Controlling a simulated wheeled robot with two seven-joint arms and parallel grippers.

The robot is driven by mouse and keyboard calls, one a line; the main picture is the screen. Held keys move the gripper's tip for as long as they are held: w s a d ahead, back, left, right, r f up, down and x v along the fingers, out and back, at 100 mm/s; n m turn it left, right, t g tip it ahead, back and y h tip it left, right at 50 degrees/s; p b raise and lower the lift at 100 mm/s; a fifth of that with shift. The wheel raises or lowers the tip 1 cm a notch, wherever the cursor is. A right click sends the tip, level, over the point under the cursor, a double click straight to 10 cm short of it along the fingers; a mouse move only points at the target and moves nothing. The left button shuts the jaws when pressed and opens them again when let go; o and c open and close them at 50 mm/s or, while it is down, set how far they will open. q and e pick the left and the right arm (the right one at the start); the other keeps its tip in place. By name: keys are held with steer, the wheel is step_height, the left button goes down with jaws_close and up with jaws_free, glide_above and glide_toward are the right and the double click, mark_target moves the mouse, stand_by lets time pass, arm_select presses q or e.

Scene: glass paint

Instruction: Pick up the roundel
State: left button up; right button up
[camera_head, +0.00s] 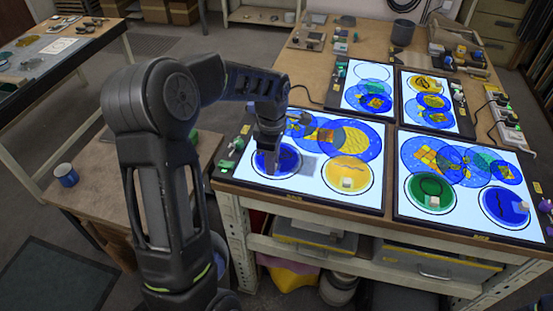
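My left gripper (270,148) points down over a dark blue roundel (290,160) at the lower left of the front-left light panel (313,196). The gripper hides part of this roundel, and I cannot tell whether its fingers touch it or are open. A yellow roundel (338,165) with a small pale block lies to its right on the same panel. On the front-right panel (464,215) lie a green roundel (421,184) and another blue roundel (492,206), each with a small pale block. My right gripper is out of view.
Overlapping blue, yellow and green discs lie farther back on the panels. Two smaller lit panels (353,105) stand behind. A wooden side table with a blue mug (66,176) is at left. Tools (455,40) and a dark pot (402,32) occupy the bench's back.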

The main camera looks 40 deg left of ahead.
arm_select(q)
jaws_close()
stand_by(0.4)
steer(key=shift+w+r, duration=0.1)
steer(key=shift+r, duration=0.45)
step_height(320, 180, up, 9)
steer(key=b, duration=0.1)
steer(key=shift+b, duration=0.3)
steer(key=shift+f, duration=0.1)
